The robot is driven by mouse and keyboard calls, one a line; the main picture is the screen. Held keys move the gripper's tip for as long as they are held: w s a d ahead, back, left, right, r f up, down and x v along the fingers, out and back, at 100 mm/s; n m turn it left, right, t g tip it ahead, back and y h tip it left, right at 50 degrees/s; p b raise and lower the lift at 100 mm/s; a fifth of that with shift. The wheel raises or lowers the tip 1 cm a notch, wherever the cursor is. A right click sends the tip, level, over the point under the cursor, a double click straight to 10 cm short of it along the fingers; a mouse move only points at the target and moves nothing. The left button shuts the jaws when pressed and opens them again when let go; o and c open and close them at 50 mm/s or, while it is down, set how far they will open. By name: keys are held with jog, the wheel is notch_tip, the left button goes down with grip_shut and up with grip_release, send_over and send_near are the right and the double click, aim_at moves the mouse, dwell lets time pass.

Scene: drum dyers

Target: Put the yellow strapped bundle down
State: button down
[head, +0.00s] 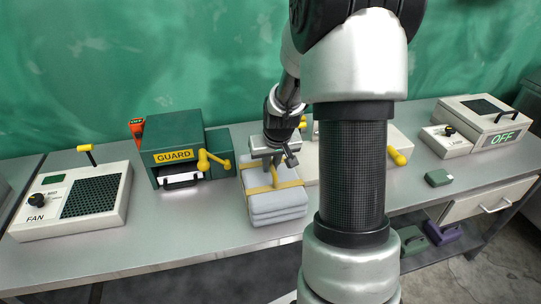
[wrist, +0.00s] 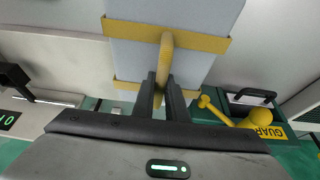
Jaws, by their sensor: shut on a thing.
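The yellow strapped bundle (head: 278,207) is a stack of pale grey folded pieces with yellow straps and a yellow handle on top. It is in the middle of the head view, near the front of the grey metal bench (head: 160,235). My gripper (head: 274,167) is above it, shut on the handle. In the wrist view the fingers (wrist: 166,95) close around the yellow handle, and the grey bundle (wrist: 190,65) with its straps fills the top middle. I cannot tell whether the bundle's underside touches the bench.
A green GUARD box (head: 172,140) with a yellow crank stands just left of the bundle. A FAN unit (head: 75,203) is at far left. A pale machine with yellow handle (head: 398,157) is partly hidden by my arm.

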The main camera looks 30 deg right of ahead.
jog(key=shift+w+f, duration=0.1)
jog(key=shift+f, duration=0.15)
jog(key=shift+f, duration=0.2)
jog(key=c, duration=1.8)
grip_release()
jog(key=shift+o, duration=0.2)
